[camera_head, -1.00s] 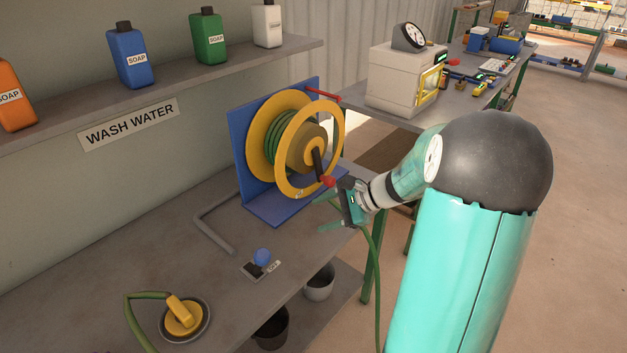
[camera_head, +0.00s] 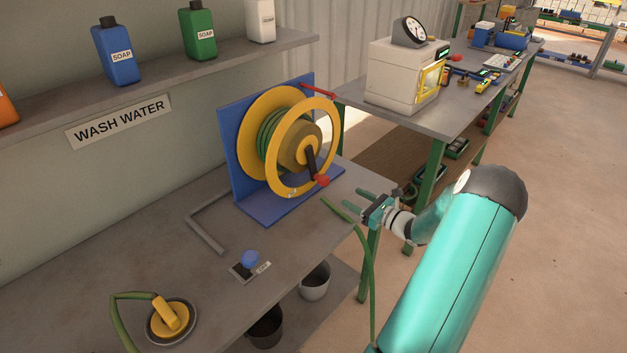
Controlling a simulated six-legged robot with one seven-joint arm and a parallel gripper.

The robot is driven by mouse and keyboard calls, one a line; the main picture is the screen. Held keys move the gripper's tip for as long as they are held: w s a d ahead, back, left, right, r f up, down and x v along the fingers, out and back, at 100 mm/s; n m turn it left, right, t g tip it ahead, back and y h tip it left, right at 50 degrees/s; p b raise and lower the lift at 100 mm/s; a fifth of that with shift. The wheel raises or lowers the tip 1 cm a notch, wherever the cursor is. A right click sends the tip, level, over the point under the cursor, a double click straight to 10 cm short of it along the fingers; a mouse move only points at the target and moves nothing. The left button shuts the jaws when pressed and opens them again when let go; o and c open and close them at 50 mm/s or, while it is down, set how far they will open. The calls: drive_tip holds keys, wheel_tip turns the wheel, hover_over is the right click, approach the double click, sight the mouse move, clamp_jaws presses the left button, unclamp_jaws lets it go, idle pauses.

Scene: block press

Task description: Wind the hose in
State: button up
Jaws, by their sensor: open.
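A yellow hose reel (camera_head: 266,136) with green hose (camera_head: 271,140) wound on it stands on a blue bracket (camera_head: 236,165) on the workbench. Its crank has a black arm (camera_head: 311,160) and a red knob (camera_head: 322,181) at the lower right of the front ring. A loose length of green hose (camera_head: 362,245) runs over the bench edge and hangs down. My gripper (camera_head: 350,199) is open and empty. In the picture it is right of and a little below the red knob, apart from it. Its fingers point left toward the reel.
A yellow nozzle or valve (camera_head: 170,314) with a green hose sits in a round fitting at the front left. A blue knob (camera_head: 250,258) on a small plate and a grey bent pipe (camera_head: 207,230) are on the bench. A second table (camera_head: 440,121) stands behind.

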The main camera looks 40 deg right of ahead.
sight(327, 183)
drive_tip(key=shift+w, duration=0.4)
drive_tip(key=w, duration=0.8)
drive_tip(key=w+a, duration=0.1)
drive_tip(key=w, duration=0.3)
drive_tip(key=shift+w, duration=0.35)
clamp_jaws()
drive_tip(key=shift+a, duration=0.15)
